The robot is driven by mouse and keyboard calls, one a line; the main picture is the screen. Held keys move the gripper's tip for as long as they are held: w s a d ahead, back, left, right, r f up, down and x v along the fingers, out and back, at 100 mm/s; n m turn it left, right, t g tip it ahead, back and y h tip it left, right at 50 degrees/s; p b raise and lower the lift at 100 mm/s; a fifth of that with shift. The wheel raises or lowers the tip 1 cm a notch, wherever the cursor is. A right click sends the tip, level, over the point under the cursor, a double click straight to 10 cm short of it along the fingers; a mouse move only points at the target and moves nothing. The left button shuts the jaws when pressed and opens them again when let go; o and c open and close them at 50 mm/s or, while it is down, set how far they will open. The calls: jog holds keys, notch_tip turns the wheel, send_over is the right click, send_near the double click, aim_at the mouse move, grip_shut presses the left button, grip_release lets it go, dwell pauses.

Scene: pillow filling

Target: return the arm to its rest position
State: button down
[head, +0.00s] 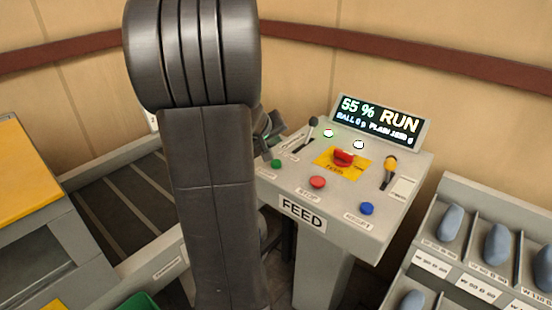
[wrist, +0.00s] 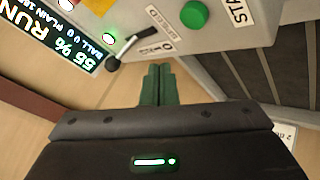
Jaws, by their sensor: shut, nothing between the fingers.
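My gripper (head: 270,140) is at the left edge of the FEED control console (head: 330,258) in the head view, partly hidden behind my raised dark arm. In the wrist view my gripper's two dark green fingers (wrist: 158,84) are together with nothing between them. They point toward the console's edge, near the green button (wrist: 194,14) and a black lever (wrist: 128,48). I cannot tell whether they touch the console. The console display (head: 380,120) reads "55 % RUN".
The console also carries a red stop button (head: 317,182), a blue button (head: 367,208), a red knob (head: 343,158) and a yellow-knobbed lever (head: 390,170). A rack (head: 450,272) with blue-grey pillow-like pieces stands right. A conveyor-like bed (head: 120,205) lies left. The wall is behind.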

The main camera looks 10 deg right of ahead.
jog(key=shift+f, duration=0.2)
dwell(0.5)
notch_tip(320, 180, down, 2)
jog(key=shift+f+b, duration=0.1)
jog(key=shift+b, duration=0.85)
jog(key=shift+r+p, duration=0.4)
jog(key=shift+p, duration=0.25)
jog(key=shift+r+p, duration=0.1)
jog(key=shift+p, duration=0.75)
jog(key=shift+p, duration=0.45)
jog(key=shift+r+p, duration=1.6)
jog(key=shift+r, duration=1.1)
notch_tip(320, 180, down, 6)
jog(key=b, duration=0.4)
jog(key=shift+f, duration=0.1)
jog(key=shift+w+f+b, duration=0.1)
jog(key=shift+b, duration=0.85)
